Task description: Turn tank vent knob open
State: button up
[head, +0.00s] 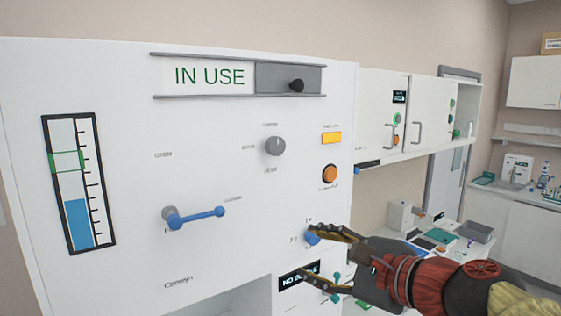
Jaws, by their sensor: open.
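A white panel (125,130) faces me with several controls. A round grey knob (275,146) sits at its upper middle, with small labels above and below that are too blurred to read. A blue knob (312,237) sits lower, beside the upper finger of my gripper (296,257); I cannot tell whether they touch. Which knob is the tank vent is not readable. A tank gauge (78,190) at the left shows blue liquid below a green band. My gripper is open and empty, reaching in from the lower right, below the grey knob.
A blue lever (196,216) sticks out at lower middle. An orange button (330,173) and a yellow lamp (331,138) are right of the grey knob. An "IN USE" slider (288,79) runs along the top. A small display (300,276) is near my lower finger. Wall cabinets (382,110) stand right.

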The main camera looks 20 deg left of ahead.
aim_at(278, 148)
jog(key=w+a+r+m+t+y+p, duration=0.1)
jog(key=w+a+r+m+p, duration=0.2)
jog(key=r, duration=0.5)
jog(key=w+a+r+m+t+y+p, duration=0.1)
jog(key=w+r+m+p, duration=0.25)
jog(key=r, duration=0.45)
jog(key=shift+m, duration=0.65)
jog(key=x, duration=0.5)
jog(key=p+x, duration=0.1)
jog(key=x, duration=0.2)
jog(key=shift+a+r, duration=0.2)
jog(key=shift+r, duration=0.15)
jog(key=c, duration=0.4)
jog(key=c, duration=0.7)
jog(key=shift+c, duration=0.3)
